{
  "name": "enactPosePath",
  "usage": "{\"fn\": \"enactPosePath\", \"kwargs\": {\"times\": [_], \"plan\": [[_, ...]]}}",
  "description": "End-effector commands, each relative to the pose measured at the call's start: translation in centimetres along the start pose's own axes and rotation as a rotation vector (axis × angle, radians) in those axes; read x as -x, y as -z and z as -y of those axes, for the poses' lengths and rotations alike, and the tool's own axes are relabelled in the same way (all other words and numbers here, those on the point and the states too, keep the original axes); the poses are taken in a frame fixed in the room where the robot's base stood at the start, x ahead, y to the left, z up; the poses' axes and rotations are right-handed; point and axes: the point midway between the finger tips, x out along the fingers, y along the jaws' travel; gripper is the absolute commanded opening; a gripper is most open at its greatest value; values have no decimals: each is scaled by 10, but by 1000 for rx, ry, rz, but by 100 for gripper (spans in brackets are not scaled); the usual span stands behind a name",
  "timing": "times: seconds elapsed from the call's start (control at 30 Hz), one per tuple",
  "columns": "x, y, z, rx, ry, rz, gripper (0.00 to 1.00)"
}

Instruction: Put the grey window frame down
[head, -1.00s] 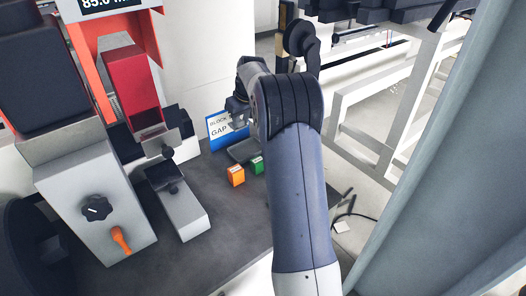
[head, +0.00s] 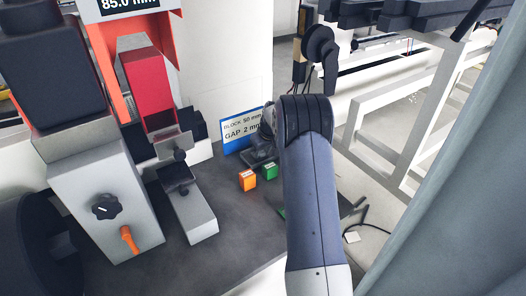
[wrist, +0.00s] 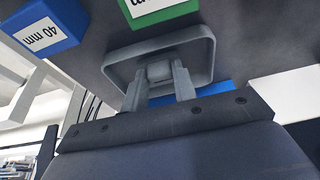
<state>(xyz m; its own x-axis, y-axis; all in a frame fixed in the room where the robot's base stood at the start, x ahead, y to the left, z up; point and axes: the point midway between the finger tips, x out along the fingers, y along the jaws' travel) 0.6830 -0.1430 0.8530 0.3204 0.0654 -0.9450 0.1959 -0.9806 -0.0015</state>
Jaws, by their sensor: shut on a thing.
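The grey window frame (wrist: 205,50) is a rounded rectangle with a raised rim, seen close up in the wrist view. My gripper (wrist: 160,72) is shut on it, with its two fingers reaching into the middle of the frame. The frame is close to the dark grey surface; I cannot tell whether it touches. In the head view my arm hides most of the gripper, and the held frame cannot be made out clearly there.
An orange block (head: 247,180) and a green block (head: 270,171) stand on the dark worktop (head: 235,250). A blue block marked 40 mm (wrist: 42,25) shows in the wrist view. A gap sign (head: 241,131) stands behind. The feed machine (head: 100,200) is at left.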

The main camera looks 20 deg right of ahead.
Motion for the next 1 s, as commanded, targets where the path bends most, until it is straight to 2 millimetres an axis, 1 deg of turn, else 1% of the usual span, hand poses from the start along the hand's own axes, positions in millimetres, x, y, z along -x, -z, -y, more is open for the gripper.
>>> {"fn": "enactPosePath", "kwargs": {"times": [0.07,0.27,0.37,0.4,0.63,0.67,0.87,1.0], "plan": [[-4,-1,0,0,-1,-1,4],[-4,-1,0,0,-1,-2,4],[-8,-2,0,0,-1,-2,4],[-8,-2,0,0,-1,-2,27],[-6,-2,0,0,-1,-1,46],[-6,-2,0,0,-1,-1,48],[-6,-2,0,0,-1,-1,48],[-1,0,0,0,-1,-2,48]]}}
